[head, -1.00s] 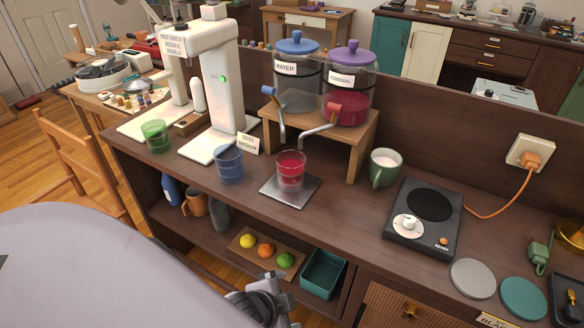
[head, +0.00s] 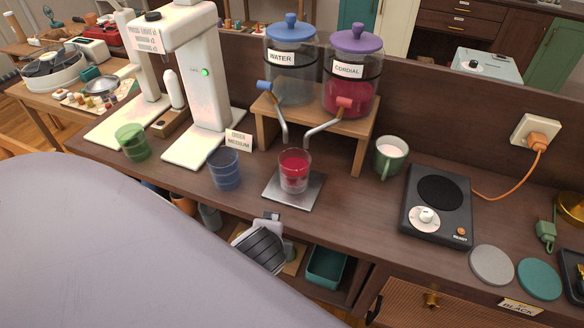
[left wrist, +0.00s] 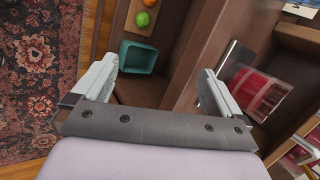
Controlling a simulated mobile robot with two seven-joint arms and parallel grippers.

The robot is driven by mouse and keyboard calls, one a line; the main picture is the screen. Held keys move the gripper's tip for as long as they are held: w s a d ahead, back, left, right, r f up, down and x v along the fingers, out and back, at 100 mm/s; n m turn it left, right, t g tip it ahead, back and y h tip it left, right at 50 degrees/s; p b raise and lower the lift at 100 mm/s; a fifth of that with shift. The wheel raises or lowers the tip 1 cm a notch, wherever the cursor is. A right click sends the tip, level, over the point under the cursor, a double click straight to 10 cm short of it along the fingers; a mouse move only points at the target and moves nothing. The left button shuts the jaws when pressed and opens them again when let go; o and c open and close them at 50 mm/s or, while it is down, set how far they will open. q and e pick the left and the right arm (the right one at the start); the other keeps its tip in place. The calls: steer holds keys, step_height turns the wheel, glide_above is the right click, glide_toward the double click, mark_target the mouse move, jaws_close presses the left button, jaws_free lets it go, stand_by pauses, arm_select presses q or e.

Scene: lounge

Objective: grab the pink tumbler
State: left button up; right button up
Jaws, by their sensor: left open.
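The pink tumbler (head: 294,172) is a clear glass with red-pink liquid. It stands upright on a square metal plate (head: 312,192) on the counter, below the spouts of two dispensers. My left gripper (head: 272,228) is in front of the counter edge, nearer to me than the tumbler and a little left of it. In the left wrist view the gripper (left wrist: 157,85) is open with nothing between its fingers. There the tumbler (left wrist: 260,92) is beyond the right finger, outside the jaws. My right gripper is in neither view.
A blue tumbler (head: 225,169) and a green tumbler (head: 132,143) stand to the left. A green mug (head: 389,157) and a hot plate (head: 437,203) are to the right. The dispensers' wooden stand (head: 364,128) is behind. A teal bin (left wrist: 137,58) sits on the shelf below.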

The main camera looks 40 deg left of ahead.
mark_target(291, 151)
arm_select(q)
steer(key=w+r+m+y, duration=0.1)
steer(key=w+m, duration=0.1)
steer(key=w+r+m+t+y, duration=0.1)
steer(key=w+m, duration=0.1)
steer(key=w+r+m+y, duration=0.1)
steer(key=w+m, duration=0.1)
steer(key=shift+a+r+m+t, duration=0.15)
steer(key=shift+r+m+t, duration=0.15)
steer(key=shift+t, duration=0.1)
steer(key=w+r+m+t+y, duration=0.3)
steer(key=w+r+m+y, duration=0.15)
steer(key=r+m, duration=0.2)
steer(key=shift+m+h, duration=0.35)
steer(key=shift+m, duration=0.1)
steer(key=shift+d+x, duration=0.25)
steer(key=shift+x, duration=3.7)
steer(key=shift+w+f, duration=0.15)
steer(key=c, duration=1.7)
steer(key=shift+c, duration=0.2)
steer(key=shift+r, duration=0.25)
